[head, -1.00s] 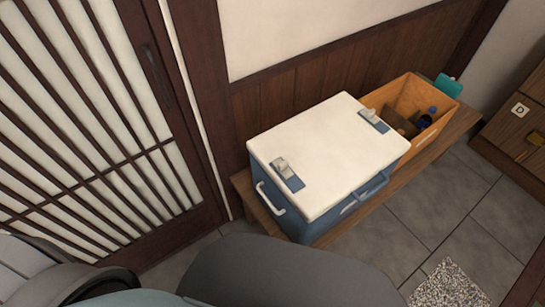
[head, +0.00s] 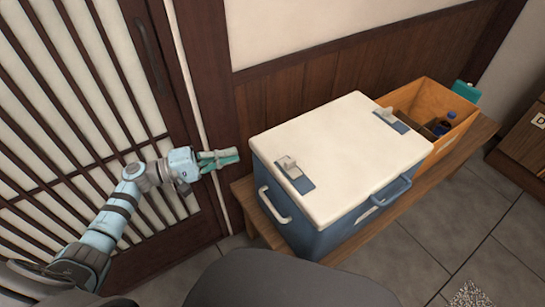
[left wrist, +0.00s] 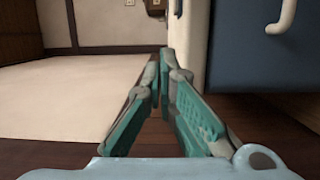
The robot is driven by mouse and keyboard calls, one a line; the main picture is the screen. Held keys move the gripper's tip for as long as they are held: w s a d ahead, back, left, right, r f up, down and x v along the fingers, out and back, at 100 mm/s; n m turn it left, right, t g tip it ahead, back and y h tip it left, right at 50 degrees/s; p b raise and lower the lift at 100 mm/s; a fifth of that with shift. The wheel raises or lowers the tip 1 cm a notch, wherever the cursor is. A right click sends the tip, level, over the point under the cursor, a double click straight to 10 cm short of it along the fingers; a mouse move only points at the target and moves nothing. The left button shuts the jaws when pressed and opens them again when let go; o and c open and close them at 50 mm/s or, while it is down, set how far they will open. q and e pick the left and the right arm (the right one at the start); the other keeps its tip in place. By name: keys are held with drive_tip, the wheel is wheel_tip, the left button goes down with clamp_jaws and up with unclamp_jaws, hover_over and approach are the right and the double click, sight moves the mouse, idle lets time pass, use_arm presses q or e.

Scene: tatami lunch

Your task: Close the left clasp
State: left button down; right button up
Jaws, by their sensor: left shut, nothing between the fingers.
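A blue cooler box (head: 310,238) with a white lid (head: 340,155) stands on a wooden bench. The lid looks closed. The left clasp (head: 294,173) is a grey latch on a blue plate near the lid's left end, and its latch part stands up from the plate. A second clasp (head: 391,119) sits near the far right corner of the lid. My left gripper (head: 232,158) is shut and empty, to the left of the cooler and apart from it. In the left wrist view its teal fingers (left wrist: 165,58) meet at the tips, beside the blue cooler wall (left wrist: 250,50). My right gripper is out of view.
An orange crate (head: 462,127) holding bottles stands on the bench (head: 455,163) right of the cooler. A slatted sliding door (head: 70,90) is at left, close to my left arm. A side handle (head: 272,205) sticks out of the cooler's left end.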

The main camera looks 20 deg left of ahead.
sight(274, 162)
use_arm(q)
drive_tip(key=x, duration=0.9)
drive_tip(key=d, duration=0.1)
drive_tip(key=s+d+p, duration=0.1)
drive_tip(key=d, duration=0.1)
drive_tip(key=shift+s+d, duration=0.1)
drive_tip(key=shift+s, duration=0.05)
drive_tip(key=shift+s+d+p, duration=0.3)
drive_tip(key=shift+s, duration=0.05)
drive_tip(key=shift+f, duration=0.1)
